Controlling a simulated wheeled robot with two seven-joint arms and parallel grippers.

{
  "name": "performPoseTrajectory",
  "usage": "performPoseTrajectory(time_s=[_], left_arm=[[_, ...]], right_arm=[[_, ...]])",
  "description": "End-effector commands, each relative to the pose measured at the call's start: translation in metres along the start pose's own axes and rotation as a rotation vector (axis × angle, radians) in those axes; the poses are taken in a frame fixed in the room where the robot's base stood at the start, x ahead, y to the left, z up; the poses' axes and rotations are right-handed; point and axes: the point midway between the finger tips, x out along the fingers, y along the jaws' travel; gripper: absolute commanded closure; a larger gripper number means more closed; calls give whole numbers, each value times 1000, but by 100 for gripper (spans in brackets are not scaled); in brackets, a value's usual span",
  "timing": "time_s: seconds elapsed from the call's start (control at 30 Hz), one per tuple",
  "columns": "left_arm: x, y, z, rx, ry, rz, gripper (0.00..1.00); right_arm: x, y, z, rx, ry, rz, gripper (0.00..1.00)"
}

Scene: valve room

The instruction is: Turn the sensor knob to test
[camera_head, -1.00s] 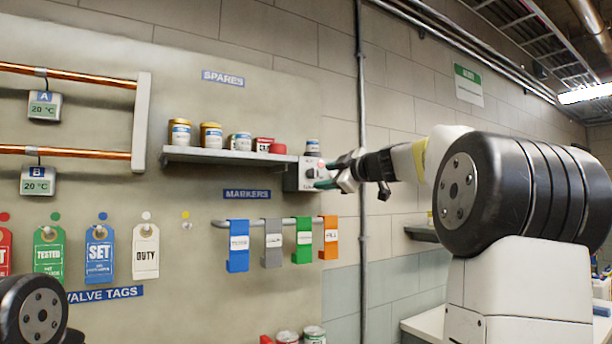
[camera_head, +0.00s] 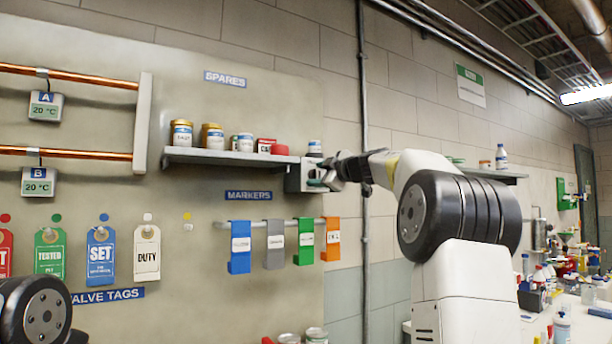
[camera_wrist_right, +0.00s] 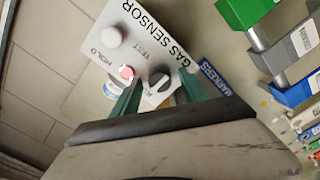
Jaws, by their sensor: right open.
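The gas sensor (camera_head: 293,181) is a small pale box at the right end of the wall shelf. In the right wrist view its white face (camera_wrist_right: 145,45) is marked GAS SENSOR, TEST and HOLD. It carries a black round knob (camera_wrist_right: 159,80), a red lamp or button (camera_wrist_right: 126,72) and a pale dome (camera_wrist_right: 112,36). My right gripper (camera_wrist_right: 160,86) is open, its green fingers on either side of the knob; I cannot tell whether they touch it. In the head view the right gripper (camera_head: 326,174) is at the box and partly hides it. My left gripper is out of view.
The spares shelf (camera_head: 225,158) with several cans and jars runs left from the sensor. Below hangs a rail (camera_head: 262,222) with coloured markers. A vertical pipe (camera_head: 363,120) stands to the right. A cluttered bench (camera_head: 580,320) is at far right.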

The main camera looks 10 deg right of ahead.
Motion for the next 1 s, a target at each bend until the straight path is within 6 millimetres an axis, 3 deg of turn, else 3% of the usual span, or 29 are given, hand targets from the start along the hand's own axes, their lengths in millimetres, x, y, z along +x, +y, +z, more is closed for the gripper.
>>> performPoseTrajectory(time_s=[0.07, 0.3, 0.67, 1.0], left_arm=[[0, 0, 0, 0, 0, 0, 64], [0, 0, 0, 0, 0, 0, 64], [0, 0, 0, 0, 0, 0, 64], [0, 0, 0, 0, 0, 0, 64]], right_arm=[[0, 0, 0, 0, 0, 0, 52], [0, 0, 0, 0, 1, 0, 99], [0, 0, -1, 39, 1, -1, 100], [0, 0, 0, 260, 1, -2, 100]])
